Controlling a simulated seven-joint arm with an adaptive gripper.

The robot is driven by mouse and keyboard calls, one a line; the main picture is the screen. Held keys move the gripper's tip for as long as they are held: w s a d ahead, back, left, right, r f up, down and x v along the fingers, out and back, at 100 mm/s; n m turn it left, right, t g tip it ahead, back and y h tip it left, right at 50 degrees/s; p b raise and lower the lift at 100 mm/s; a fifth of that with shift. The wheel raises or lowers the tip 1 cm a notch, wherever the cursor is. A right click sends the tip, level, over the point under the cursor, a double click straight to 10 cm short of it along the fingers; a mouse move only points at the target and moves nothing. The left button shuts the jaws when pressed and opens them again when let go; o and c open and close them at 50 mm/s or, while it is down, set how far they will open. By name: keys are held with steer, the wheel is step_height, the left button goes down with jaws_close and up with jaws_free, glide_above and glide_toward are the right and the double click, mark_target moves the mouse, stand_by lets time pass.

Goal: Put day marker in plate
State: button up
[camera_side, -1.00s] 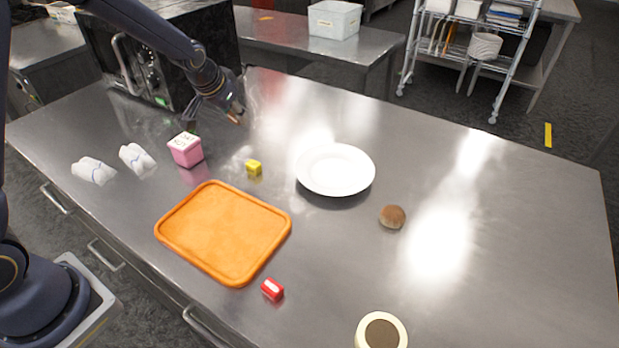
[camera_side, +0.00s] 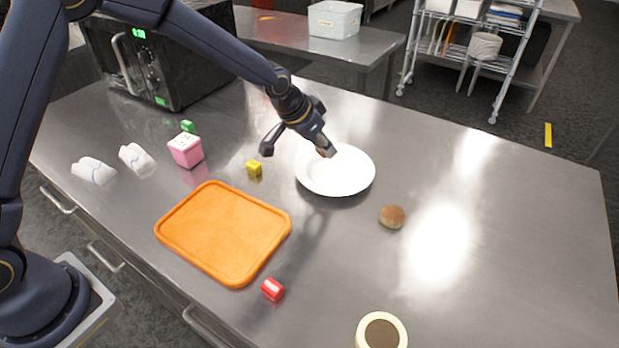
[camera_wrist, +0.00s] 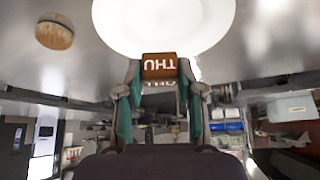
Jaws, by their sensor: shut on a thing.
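The day marker, a small brown block with white "THU" letters (camera_wrist: 160,66), is held between the fingertips of my gripper (camera_wrist: 159,80) in the wrist view. In the side view my gripper (camera_side: 323,143) is over the back left part of the white round plate (camera_side: 345,180), with the brown block (camera_side: 326,151) at its tip. The block appears to be above the plate; its exact height is hard to tell. The plate (camera_wrist: 165,25) also shows just beyond the block in the wrist view. The plate looks empty.
A bun (camera_side: 392,217) lies right of the plate. A yellow block (camera_side: 254,168), pink cube (camera_side: 186,150), green block (camera_side: 187,126) and orange tray (camera_side: 223,232) are to the left. A red block (camera_side: 272,289) is in front. The table's right side is mostly clear.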

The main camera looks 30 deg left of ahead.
glide_above(338, 171)
steer(key=s, duration=0.2)
steer(key=f, duration=0.5)
steer(key=shift+s+a+f, duration=0.1)
steer(key=shift+a+f, duration=0.1)
steer(key=shift+a, duration=0.1)
steer(key=shift+f, duration=1.65)
steer(key=shift+f, duration=0.15)
steer(key=o, duration=1)
steer(key=shift+c, duration=0.2)
